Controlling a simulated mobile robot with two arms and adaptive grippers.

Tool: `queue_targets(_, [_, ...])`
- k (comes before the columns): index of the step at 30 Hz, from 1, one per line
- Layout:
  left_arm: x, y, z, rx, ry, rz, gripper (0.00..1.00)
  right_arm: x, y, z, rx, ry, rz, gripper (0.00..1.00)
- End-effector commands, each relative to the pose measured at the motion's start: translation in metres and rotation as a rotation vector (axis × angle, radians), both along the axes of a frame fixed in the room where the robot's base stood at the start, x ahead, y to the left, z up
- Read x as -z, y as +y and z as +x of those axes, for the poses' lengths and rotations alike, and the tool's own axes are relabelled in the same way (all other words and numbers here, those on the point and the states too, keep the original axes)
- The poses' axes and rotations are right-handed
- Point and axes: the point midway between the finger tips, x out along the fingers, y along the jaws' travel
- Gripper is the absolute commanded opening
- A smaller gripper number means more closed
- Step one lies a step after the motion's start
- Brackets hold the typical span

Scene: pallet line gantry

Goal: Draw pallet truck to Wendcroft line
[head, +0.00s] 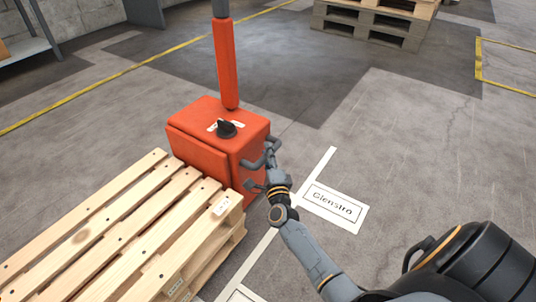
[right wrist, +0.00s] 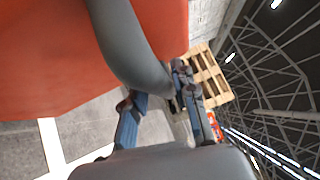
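The orange pallet truck (head: 205,142) stands upright in the middle of the head view, with a tall orange tiller (head: 227,65), a black knob on top and a grey handle (head: 270,150) on its right side. My right gripper (head: 267,171) is at that handle. In the right wrist view, the grey handle (right wrist: 128,45) runs down between the parted fingers of my right gripper (right wrist: 155,90). A gap shows beside the left finger, so the gripper looks open around the bar. No Wendcroft marking is readable. My left gripper is out of view.
A wooden slatted pallet (head: 130,235) lies against the truck's near left side. A pallet stack (head: 372,22) stands at the back. Clear floor lies to the right.

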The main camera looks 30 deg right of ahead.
Motion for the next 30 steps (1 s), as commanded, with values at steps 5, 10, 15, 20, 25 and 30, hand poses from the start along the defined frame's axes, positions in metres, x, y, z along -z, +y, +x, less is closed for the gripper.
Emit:
queue_targets(5, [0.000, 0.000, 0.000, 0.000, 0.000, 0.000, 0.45, 0.000, 0.000, 0.000, 0.000, 0.000, 0.000, 0.00])
queue_targets(10, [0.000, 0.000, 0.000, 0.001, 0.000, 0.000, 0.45, 0.000, -0.001, 0.000, 0.000, 0.000, -0.001, 0.00])
queue_targets(15, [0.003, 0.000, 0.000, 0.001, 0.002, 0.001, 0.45, 0.000, -0.018, 0.007, 0.002, -0.001, -0.003, 0.00])
queue_targets(20, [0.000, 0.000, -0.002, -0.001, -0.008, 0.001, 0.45, -0.001, -0.020, 0.007, 0.003, -0.003, -0.001, 0.00])
queue_targets(25, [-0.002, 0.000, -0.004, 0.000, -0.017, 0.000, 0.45, 0.000, -0.019, 0.007, 0.002, -0.002, 0.000, 0.37])
queue_targets(30, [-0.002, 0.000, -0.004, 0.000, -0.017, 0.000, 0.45, 0.000, -0.018, 0.007, 0.001, -0.001, 0.000, 0.45])
